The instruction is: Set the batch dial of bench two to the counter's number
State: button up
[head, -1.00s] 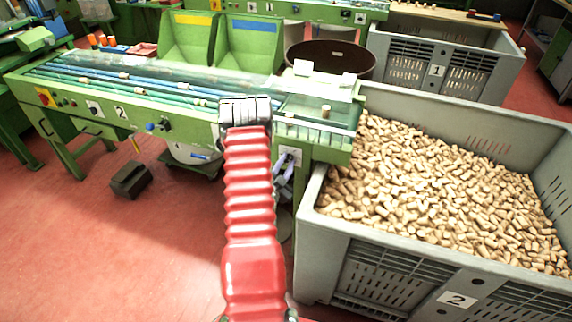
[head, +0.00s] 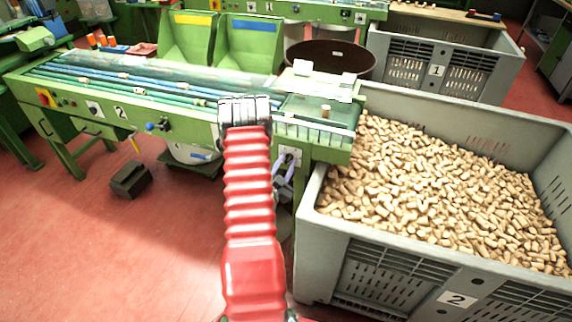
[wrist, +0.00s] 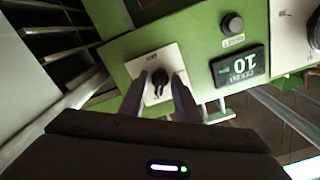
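In the wrist view, the batch dial, a small black knob (wrist: 159,80) on a pale plate, sits on the green bench panel. My gripper (wrist: 160,75) has one finger on each side of the knob, with a narrow gap visible on both sides; it looks open around it. The counter (wrist: 238,68), a black display, shows upside down and appears to read 10. In the head view, bench two (head: 185,125) is the green sorting bench with a number 2 plate. My wrist hides part of its right end, and my fingertips are hidden there.
A black button (wrist: 232,23) is beside the counter. A grey crate marked 2 (head: 400,262), full of corks, stands close at the right of the bench. A dark box (head: 130,180) lies on the red floor at the left, where the floor is mostly clear.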

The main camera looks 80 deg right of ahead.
jog(key=w+a, duration=0.1)
jog(key=a, duration=1.2)
jog(key=shift+w+a, duration=0.15)
jog(key=shift+a, duration=0.15)
jog(key=shift+f, duration=0.1)
